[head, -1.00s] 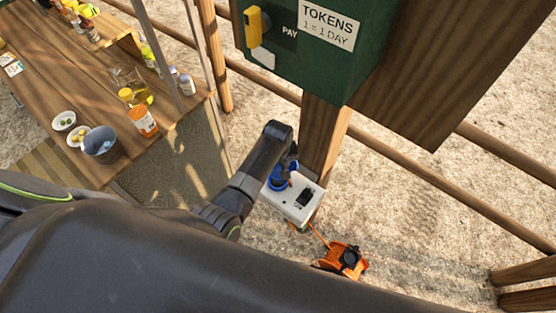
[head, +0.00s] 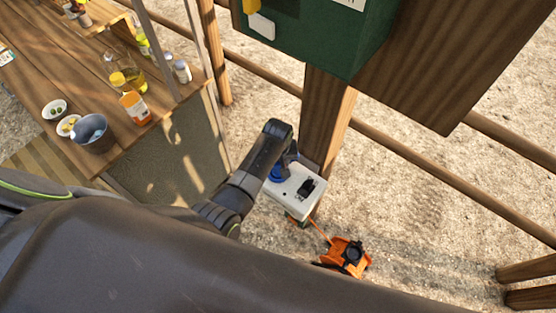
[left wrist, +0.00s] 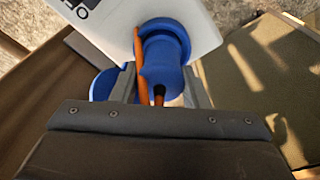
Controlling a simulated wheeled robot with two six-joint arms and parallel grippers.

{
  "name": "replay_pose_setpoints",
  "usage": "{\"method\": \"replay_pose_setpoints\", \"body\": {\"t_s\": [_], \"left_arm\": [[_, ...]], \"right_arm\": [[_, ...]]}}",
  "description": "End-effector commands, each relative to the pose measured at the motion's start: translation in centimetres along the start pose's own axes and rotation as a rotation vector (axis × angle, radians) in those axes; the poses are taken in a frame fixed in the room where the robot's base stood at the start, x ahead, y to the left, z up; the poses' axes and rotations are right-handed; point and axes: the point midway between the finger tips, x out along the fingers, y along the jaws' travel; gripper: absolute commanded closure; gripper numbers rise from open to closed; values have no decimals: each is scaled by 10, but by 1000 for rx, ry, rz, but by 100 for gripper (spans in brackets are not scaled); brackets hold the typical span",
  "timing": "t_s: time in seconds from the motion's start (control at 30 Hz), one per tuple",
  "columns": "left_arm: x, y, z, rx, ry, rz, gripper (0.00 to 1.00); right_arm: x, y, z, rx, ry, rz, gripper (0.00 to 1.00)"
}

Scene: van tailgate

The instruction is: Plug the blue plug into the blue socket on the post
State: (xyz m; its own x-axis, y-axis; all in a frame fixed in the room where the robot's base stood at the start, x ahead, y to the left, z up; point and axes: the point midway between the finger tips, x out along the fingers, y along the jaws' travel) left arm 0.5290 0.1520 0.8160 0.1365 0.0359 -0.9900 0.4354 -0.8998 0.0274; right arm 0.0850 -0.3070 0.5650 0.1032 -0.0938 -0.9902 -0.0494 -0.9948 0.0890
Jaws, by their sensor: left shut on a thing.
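A white box (head: 303,193) with a dark switch is mounted low on the wooden post (head: 326,125). Blue parts (head: 277,174) show at its left edge, partly hidden by my left arm. In the left wrist view, my left gripper (left wrist: 163,88) is shut on the blue plug (left wrist: 164,60), which has an orange cable (left wrist: 139,60) beside it. The plug's wide end is at the white box (left wrist: 205,22). I cannot tell how deep it sits in the socket. Another round blue part (left wrist: 103,86) shows behind the left finger. My right gripper is not in view.
An orange cable reel (head: 346,254) lies on the gravel below the box. A green token machine (head: 335,40) hangs above on the post. A wooden counter (head: 85,90) with bowls and bottles stands at the left. Wooden rails (head: 440,165) run behind.

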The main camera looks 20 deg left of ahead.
Motion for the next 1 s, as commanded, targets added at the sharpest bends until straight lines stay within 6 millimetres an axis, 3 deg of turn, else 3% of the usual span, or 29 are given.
{"method": "replay_pose_setpoints", "body": {"t_s": [0.17, 0.2, 0.37, 0.73, 1.0], "left_arm": [[0, 0, 0, 0, 1, 0, 100], [0, 0, -1, 0, 1, 0, 55], [0, 0, 0, 0, 1, 0, 34], [-3, 0, 0, 0, 0, 0, 34], [-35, 1, 0, -1, 2, 3, 34]], "right_arm": [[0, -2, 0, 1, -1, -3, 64], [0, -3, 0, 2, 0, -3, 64], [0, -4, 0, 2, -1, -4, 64], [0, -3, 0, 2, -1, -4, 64], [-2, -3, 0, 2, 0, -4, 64]]}}
